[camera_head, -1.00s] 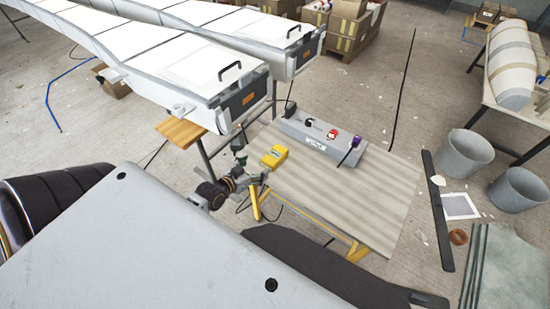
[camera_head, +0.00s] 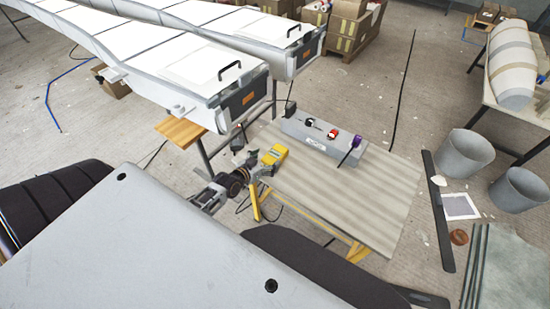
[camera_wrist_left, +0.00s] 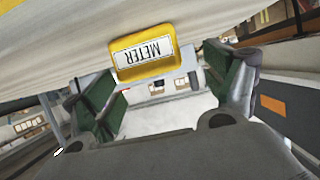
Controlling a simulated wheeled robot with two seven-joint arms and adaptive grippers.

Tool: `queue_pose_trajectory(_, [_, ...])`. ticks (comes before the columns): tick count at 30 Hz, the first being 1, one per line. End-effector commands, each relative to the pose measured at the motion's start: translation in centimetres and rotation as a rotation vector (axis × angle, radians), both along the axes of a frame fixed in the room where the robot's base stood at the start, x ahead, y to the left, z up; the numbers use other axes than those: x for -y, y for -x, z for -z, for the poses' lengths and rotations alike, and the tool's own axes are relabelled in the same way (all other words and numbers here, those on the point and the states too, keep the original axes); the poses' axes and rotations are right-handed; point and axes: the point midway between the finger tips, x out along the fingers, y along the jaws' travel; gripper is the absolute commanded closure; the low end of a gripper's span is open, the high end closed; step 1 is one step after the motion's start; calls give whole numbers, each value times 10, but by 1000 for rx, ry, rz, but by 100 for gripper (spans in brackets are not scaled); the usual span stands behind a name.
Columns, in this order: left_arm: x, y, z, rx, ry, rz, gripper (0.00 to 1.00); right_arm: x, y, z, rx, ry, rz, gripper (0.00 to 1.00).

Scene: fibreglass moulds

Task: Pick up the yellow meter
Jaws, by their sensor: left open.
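The yellow meter (camera_head: 276,153) lies on the left part of the wooden table (camera_head: 340,195), near its back left edge. In the left wrist view the meter (camera_wrist_left: 143,54) shows its end with a white METER label, upside down, just beyond my fingers. My left gripper (camera_head: 260,165) is at the table's left edge, right beside the meter. In the left wrist view the left gripper (camera_wrist_left: 172,85) is open, its green-padded fingers apart with nothing held between them. I cannot tell whether a finger touches the meter. My right gripper is not in view.
A grey box (camera_head: 322,139) with a red switch and a purple-topped item stands behind the meter. Long white moulds (camera_head: 215,75) lie at the back left, close to the table. Grey buckets (camera_head: 463,153) stand on the floor at right. The table's front and right are clear.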

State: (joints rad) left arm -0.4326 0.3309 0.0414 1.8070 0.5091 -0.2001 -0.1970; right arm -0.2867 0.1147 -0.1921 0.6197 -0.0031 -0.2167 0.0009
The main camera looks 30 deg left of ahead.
Motion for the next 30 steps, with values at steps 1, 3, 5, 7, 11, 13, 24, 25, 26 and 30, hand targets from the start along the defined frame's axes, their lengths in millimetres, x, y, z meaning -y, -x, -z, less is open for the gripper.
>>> queue_pose_trajectory(1, [0, -3, 1, 0, 0, 0, 14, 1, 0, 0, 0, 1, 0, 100])
queue_pose_trajectory(3, [0, -4, 2, 0, 1, 0, 14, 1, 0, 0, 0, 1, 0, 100])
queue_pose_trajectory(5, [0, -5, 2, -1, 1, 0, 14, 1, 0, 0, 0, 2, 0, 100])
queue_pose_trajectory(7, [0, -6, 2, -1, 0, 0, 14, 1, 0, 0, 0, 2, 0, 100])
queue_pose_trajectory(11, [0, -6, 2, -1, 0, 0, 14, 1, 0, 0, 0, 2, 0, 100])
queue_pose_trajectory(13, [0, -6, 2, -1, 0, 0, 14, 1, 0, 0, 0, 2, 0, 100])
queue_pose_trajectory(24, [4, -17, 3, 0, 1, -1, 14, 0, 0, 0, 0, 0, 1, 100])
queue_pose_trajectory(25, [5, -19, 4, 0, 1, 0, 14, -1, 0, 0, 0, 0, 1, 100])
queue_pose_trajectory(26, [6, -22, 3, 1, 1, 0, 14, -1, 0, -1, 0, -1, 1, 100])
queue_pose_trajectory(30, [9, -32, 5, 0, 2, -1, 14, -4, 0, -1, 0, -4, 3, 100])
